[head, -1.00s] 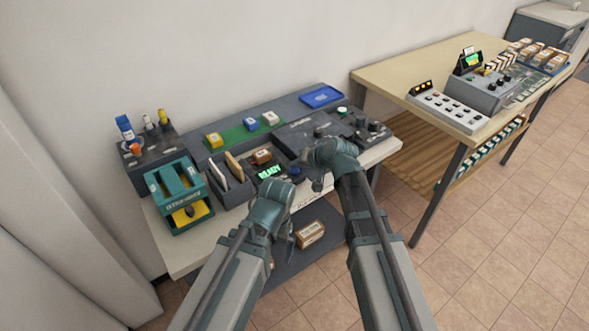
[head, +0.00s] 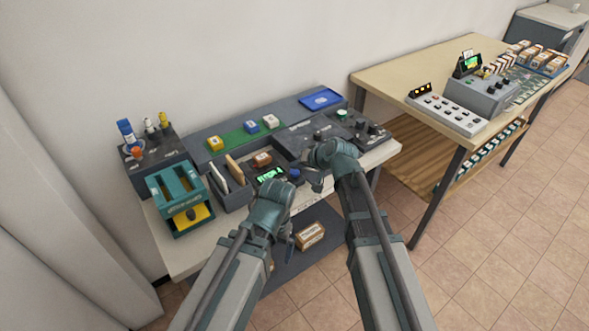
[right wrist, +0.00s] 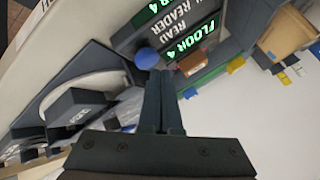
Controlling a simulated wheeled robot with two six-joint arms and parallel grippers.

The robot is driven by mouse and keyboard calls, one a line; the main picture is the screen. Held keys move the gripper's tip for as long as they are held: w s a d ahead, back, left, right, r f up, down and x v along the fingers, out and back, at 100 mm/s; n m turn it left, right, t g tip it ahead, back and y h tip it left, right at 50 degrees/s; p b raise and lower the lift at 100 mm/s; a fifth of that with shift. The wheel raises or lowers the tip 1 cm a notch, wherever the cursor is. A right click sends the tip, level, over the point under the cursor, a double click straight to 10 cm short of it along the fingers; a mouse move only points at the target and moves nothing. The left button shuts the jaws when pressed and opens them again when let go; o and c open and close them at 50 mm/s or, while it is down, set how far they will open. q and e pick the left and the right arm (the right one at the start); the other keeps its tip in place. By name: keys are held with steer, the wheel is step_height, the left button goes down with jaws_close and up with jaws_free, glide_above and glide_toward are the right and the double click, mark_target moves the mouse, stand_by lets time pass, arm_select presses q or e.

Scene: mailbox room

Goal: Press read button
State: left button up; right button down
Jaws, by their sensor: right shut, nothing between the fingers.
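The blue round read button (head: 295,173) sits at the right end of the reader, beside its lit green screen (head: 270,175). In the right wrist view the blue button (right wrist: 147,58) is just by my fingertips; I cannot tell whether they touch it. The screen there (right wrist: 192,41) reads "FLOOR 4", with "READ" on the label. My right gripper (head: 314,184) is close to the right of the button, and its fingers (right wrist: 162,76) are shut with nothing between them. My left gripper (head: 287,238) hangs low at the desk's front edge; its finger opening is unclear.
A brown-topped box (head: 262,160) and envelopes in a holder (head: 234,168) stand behind and left of the reader. A green stamping device (head: 180,198) is at the left. A parcel (head: 310,235) lies below the desk. A second table (head: 400,75) stands right.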

mark_target(296, 174)
steer(key=shift+r, duration=0.25)
step_height(296, 174, up, 5)
steer(key=p, duration=0.5)
stand_by(0.3)
stand_by(0.5)
steer(key=s+d+f+n+g+h, duration=0.1)
steer(key=s+f+g+h, duration=0.1)
steer(key=s, duration=0.6)
steer(key=s+d+f+n+g+h, duration=0.2)
steer(key=s+h, duration=0.1)
steer(key=s, duration=0.6)
steer(key=s+d+f+n+g+h, duration=0.1)
steer(key=s+d+f+g+h, duration=0.1)
steer(key=s, duration=0.6)
steer(key=shift+s+d+f+g+h, duration=0.25)
steer(key=shift+s+f+g+h, duration=0.1)
steer(key=shift+g, duration=0.25)
